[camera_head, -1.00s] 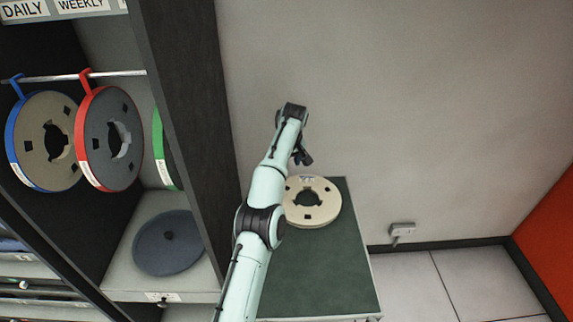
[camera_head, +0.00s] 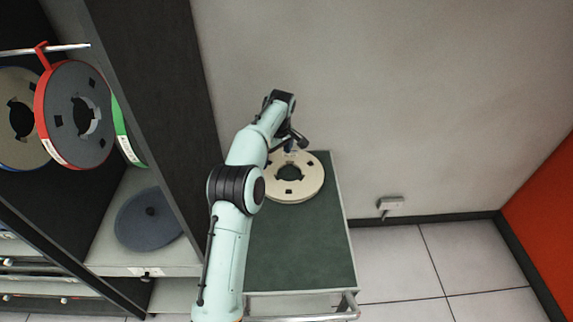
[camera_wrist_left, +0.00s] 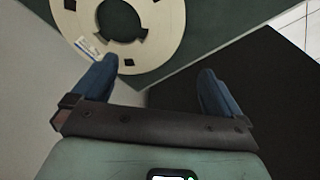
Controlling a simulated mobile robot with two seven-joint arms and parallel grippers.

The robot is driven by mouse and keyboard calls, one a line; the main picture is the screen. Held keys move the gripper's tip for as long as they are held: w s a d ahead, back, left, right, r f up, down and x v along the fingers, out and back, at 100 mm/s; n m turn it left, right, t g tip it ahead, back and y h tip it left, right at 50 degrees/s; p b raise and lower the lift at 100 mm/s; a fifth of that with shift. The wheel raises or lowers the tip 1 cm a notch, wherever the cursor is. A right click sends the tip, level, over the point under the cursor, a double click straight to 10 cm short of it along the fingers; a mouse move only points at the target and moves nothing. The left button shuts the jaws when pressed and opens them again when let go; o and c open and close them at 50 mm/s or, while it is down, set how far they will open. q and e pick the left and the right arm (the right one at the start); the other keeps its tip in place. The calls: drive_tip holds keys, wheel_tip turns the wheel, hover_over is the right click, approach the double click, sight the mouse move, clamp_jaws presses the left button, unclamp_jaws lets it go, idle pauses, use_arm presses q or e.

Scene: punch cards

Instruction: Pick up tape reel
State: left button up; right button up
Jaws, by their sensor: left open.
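A cream tape reel (camera_head: 308,186) with a round hub hole lies flat on the green top of a cart (camera_head: 305,245). It also shows at the top of the left wrist view (camera_wrist_left: 165,35), cut off by the frame edge, with a white label near its rim. My left gripper (camera_head: 288,148) is at the reel's far edge in the head view. In the left wrist view my left gripper's blue fingers (camera_wrist_left: 158,82) are spread apart with nothing between them. The left finger overlaps the reel's labelled rim in that picture; contact cannot be told. My right gripper is not in view.
A dark shelf unit stands at the left, with a red-rimmed reel (camera_head: 78,115), a blue-rimmed reel (camera_head: 20,120) and a green-rimmed reel (camera_head: 126,135) hanging from a rod. A grey disc (camera_head: 148,219) lies on its shelf. A wall is behind the cart; tiled floor is clear at right.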

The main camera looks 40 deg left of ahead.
use_arm(q)
drive_tip(key=shift+n, duration=0.4)
drive_tip(key=f, duration=1)
drive_tip(key=shift+a+f+b, duration=0.2)
drive_tip(key=shift+f+b, duration=0.1)
drive_tip(key=shift+b, duration=0.1)
drive_tip(key=shift+a+f, duration=0.2)
drive_tip(key=shift+f, duration=0.7)
drive_tip(key=shift+a+f, duration=0.25)
drive_tip(key=shift+f, duration=0.6)
drive_tip(key=shift+a+f, duration=0.2)
drive_tip(key=shift+f, duration=0.7)
drive_tip(key=shift+r, duration=0.1)
drive_tip(key=c, duration=1.7)
wheel_tip(320, 180, up, 15)
drive_tip(key=p, duration=0.2)
wheel_tip(320, 180, up, 5)
hover_over(273, 185)
drive_tip(key=shift+d, duration=0.2)
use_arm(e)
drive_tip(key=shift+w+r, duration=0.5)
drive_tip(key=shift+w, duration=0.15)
use_arm(q)
drive_tip(key=shift+s, duration=0.15)
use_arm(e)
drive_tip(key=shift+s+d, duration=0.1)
